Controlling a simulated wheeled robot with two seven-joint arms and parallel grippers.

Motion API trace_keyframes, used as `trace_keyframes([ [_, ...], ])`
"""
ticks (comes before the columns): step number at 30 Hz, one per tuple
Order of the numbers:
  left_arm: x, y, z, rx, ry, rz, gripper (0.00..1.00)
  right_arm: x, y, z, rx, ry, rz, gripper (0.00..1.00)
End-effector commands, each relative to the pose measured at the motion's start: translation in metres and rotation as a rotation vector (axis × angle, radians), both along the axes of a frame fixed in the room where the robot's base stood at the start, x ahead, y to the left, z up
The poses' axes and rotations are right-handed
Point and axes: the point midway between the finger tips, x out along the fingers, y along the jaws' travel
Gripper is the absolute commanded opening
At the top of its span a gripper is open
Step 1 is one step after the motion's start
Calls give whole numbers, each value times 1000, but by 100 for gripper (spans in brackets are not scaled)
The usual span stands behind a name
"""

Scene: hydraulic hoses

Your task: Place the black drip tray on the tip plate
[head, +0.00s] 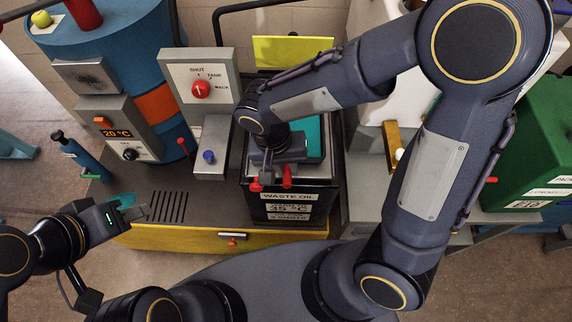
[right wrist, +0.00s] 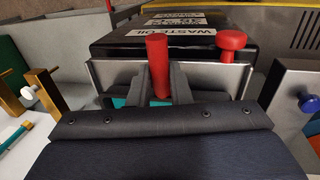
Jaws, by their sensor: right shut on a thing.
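My right gripper (head: 284,172) is shut on an upright red handle (right wrist: 158,66). The handle stands in front of a grey metal plate (right wrist: 115,72) that also carries a red knob (right wrist: 232,42). Behind the plate is a black box (head: 258,208) labelled WASTE OIL; its label (right wrist: 185,28) also shows in the right wrist view. A teal surface (head: 315,138) shows beside my right wrist, partly covered by it. I cannot tell for certain which part is the black drip tray or the tip plate. My left gripper (head: 136,212) is at the lower left, away from the box; its jaw opening is unclear.
A valve panel (head: 199,72) with a red knob stands behind, left of the box. A grey block with a blue knob (head: 208,156) stands beside it. A blue tank (head: 110,45) is at the upper left, a green container (head: 535,130) at the right. The slotted deck (head: 150,185) is mostly clear.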

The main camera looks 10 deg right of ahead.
Motion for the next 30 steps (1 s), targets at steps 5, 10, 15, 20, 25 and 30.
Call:
trace_keyframes([
  [5, 0, 0, 0, 0, 0, 0, 36, 0, 0, 0, 1, -1, -1, 0],
  [10, 0, 0, -4, 0, 0, 0, 36, 0, 0, -4, 1, -1, -1, 0],
  [15, 0, 0, -3, 0, 0, 0, 36, 0, 0, -3, 1, -1, -1, 36],
  [20, 0, 0, -3, 0, 0, 0, 36, 0, 0, -3, 1, -1, -1, 39],
  [25, 0, 0, -1, 0, 0, 0, 36, 0, 0, -1, 1, -1, 0, 39],
  [30, 0, 0, 3, 0, 0, 0, 36, 2, 4, 17, 3, -6, -1, 39],
])
